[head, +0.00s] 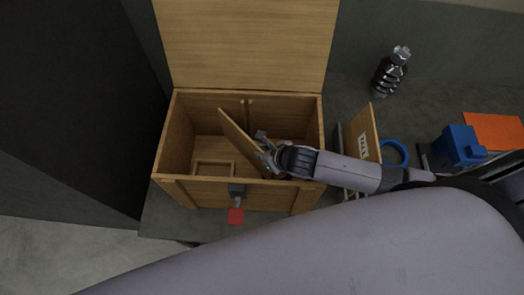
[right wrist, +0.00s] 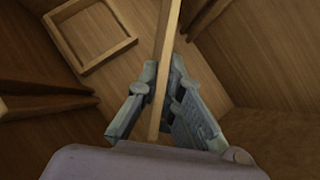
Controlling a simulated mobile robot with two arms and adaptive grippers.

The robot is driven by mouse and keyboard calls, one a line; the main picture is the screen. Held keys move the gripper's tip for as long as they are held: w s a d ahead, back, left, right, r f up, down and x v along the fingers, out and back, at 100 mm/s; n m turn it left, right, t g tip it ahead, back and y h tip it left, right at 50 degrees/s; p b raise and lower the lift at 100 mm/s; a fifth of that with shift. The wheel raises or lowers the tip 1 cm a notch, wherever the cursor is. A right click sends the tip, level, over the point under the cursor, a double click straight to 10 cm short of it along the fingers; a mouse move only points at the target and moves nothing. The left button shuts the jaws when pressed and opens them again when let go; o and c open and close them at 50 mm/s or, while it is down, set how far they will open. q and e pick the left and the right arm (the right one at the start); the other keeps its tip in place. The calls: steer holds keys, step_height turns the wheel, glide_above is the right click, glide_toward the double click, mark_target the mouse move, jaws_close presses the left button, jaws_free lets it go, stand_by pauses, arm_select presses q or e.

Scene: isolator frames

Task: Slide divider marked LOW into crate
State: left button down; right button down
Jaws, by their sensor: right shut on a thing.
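The wooden crate (head: 194,189) stands open on the bench, lid raised at the back. A thin wooden divider (head: 236,139) is inside the crate opening, turned at an angle to the side walls. Its marking does not show. My right gripper (head: 265,147) is shut on this divider and reaches over the crate's right wall. In the right wrist view the divider (right wrist: 166,40) runs between the fingers (right wrist: 163,73), above the crate floor. Guide strips (head: 245,108) show on the back wall; the divider looks apart from them. My left gripper is not in view.
Another labelled divider (head: 362,136) stands in a rack right of the crate. A dark bottle (head: 390,74), blue ring (head: 394,153), blue box (head: 457,147) and orange sheet (head: 494,130) lie further right. A small frame (head: 213,164) is on the crate floor.

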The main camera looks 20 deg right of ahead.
steer(key=shift+f, duration=0.55)
steer(key=c, duration=1.8)
jaws_free()
steer(key=shift+o, duration=0.2)
steer(key=shift+r, duration=0.1)
steer(key=b+v, duration=0.1)
steer(key=v, duration=1.1)
steer(key=shift+r, duration=0.45)
